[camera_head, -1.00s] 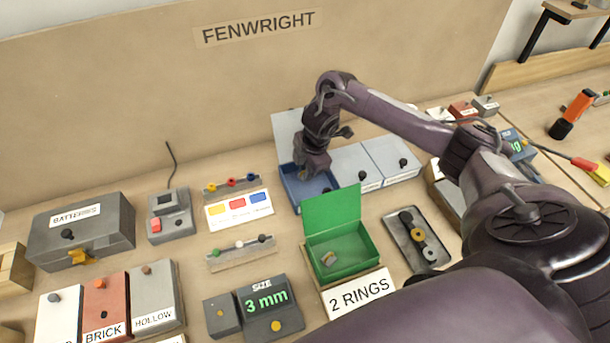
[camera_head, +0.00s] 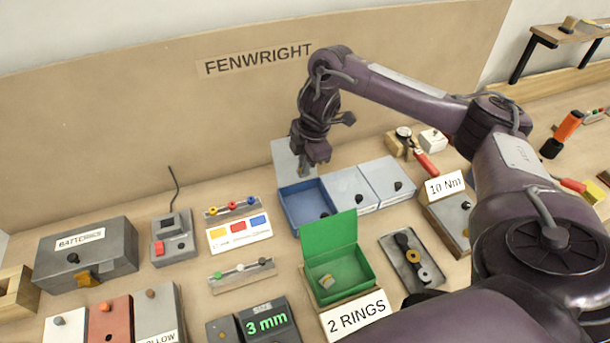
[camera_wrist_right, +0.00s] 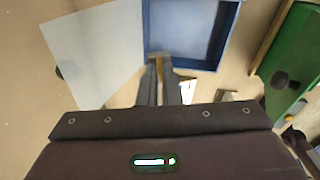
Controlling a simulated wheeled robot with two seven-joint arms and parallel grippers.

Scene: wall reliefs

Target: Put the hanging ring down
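My right gripper (camera_head: 304,172) is in the air above the back edge of the open blue box (camera_head: 288,206). In the right wrist view, its two fingers (camera_wrist_right: 161,66) are close together with a narrow gold-brown strip between them. This strip looks like a ring (camera_wrist_right: 160,64) seen edge-on and held at the fingertips; its full shape is hidden. The blue box (camera_wrist_right: 232,40) lies just beyond the fingertips in that view and its visible floor is empty. My left gripper is not in view.
A green box (camera_head: 365,270) with its lid up holds a small gold and grey piece (camera_head: 326,281), behind the "2 RINGS" sign (camera_head: 357,316). A dark tray (camera_head: 429,280) with several round parts lies to its right. Closed grey-lidded boxes (camera_head: 352,187) adjoin the blue box.

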